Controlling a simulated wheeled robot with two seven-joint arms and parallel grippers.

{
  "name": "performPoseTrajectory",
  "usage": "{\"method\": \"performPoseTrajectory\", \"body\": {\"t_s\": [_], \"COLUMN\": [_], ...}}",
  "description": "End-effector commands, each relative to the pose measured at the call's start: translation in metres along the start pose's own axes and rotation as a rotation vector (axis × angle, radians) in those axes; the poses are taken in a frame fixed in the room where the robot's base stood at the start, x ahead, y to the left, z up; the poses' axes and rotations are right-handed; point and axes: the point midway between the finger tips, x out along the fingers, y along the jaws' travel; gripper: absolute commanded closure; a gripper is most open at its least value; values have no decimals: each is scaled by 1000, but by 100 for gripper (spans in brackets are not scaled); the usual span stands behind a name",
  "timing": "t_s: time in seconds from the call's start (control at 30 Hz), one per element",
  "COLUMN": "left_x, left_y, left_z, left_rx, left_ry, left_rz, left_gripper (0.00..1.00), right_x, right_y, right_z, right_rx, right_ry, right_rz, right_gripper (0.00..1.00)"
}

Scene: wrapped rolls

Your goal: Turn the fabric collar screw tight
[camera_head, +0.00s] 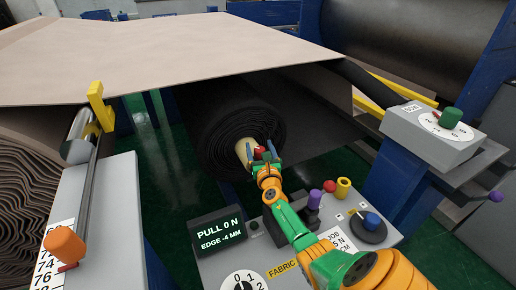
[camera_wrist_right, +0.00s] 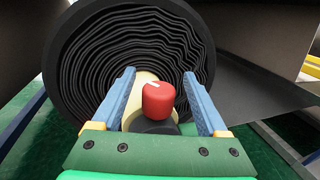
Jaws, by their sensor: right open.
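The collar screw is a red knob (camera_head: 260,152) at the near end of the pale core (camera_head: 243,151) of the dark fabric roll. In the right wrist view the red knob (camera_wrist_right: 158,100) stands between my fingers, with a white mark on its upper left. My right gripper (camera_head: 264,156) is open around the knob. In the wrist view its two blue fingers (camera_wrist_right: 160,74) stand on either side with gaps to the knob. A dark round part (camera_wrist_right: 155,126) shows below the knob. My left gripper is not in view.
A control panel with a display (camera_head: 219,231) reading "PULL 0 N, EDGE -4 MM" lies below my right arm. A purple knob (camera_head: 314,199), a yellow knob (camera_head: 343,188) and a blue knob (camera_head: 371,221) stand beside the arm. A pale fabric sheet (camera_head: 170,55) spans above the roll.

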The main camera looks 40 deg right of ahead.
Motion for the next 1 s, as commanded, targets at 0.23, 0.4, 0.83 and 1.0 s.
{"method": "performPoseTrajectory", "body": {"t_s": [0.23,0.4,0.83,1.0], "left_x": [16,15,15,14], "left_y": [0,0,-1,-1], "left_z": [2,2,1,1], "left_rx": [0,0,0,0], "left_ry": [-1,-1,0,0], "left_rz": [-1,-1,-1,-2], "left_gripper": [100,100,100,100], "right_x": [22,22,22,22], "right_y": [0,1,1,0], "right_z": [-2,0,0,0], "right_rx": [3,5,5,8], "right_ry": [0,1,1,2], "right_rz": [1,1,0,-26], "right_gripper": [24,24,100,100]}}
